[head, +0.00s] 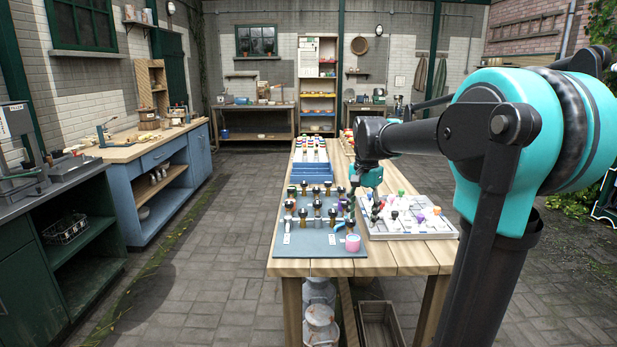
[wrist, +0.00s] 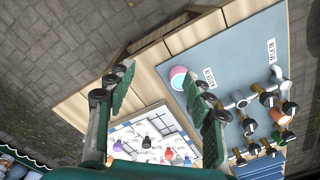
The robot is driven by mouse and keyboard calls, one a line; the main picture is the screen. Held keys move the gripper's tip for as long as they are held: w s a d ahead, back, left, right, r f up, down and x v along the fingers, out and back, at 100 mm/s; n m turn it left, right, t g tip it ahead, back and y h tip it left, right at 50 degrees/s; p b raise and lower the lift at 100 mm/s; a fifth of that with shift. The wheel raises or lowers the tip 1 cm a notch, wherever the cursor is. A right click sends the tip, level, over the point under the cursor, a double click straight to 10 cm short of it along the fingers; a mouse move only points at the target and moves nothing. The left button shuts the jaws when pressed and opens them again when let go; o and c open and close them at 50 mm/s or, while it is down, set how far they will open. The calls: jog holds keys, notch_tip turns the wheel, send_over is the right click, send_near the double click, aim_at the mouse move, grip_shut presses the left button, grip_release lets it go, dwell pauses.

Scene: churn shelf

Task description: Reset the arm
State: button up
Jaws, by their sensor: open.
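My arm reaches in from the right in the head view, bent over the wooden table. My gripper (head: 373,208) hangs down above the near part of the table, by the left edge of the white gridded tray (head: 420,233). In the wrist view my gripper (wrist: 158,92) shows its two green fingers spread wide apart, with nothing between them but bare wood and part of the tray below. The gap between fingertips and table is hard to judge.
A blue-grey mat (head: 320,244) holds several dark-and-white knobbed pieces and a pink cup (head: 352,243). Blue bins (head: 312,171) stand behind it. A blue workbench (head: 160,165) lines the left wall. The paved floor (head: 225,235) between is clear.

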jog(key=s+d+f+n+t, duration=0.1)
jog(key=s+f+n, duration=0.3)
jog(key=s+f, duration=0.6)
jog(key=s+d+f+n+t, duration=0.2)
jog(key=s+f+n, duration=0.2)
jog(key=s+f, duration=0.6)
jog(key=shift+s+d+f+t, duration=0.25)
jog(key=shift+s+f+t, duration=0.15)
jog(key=shift+f, duration=0.35)
jog(key=shift+w, duration=0.1)
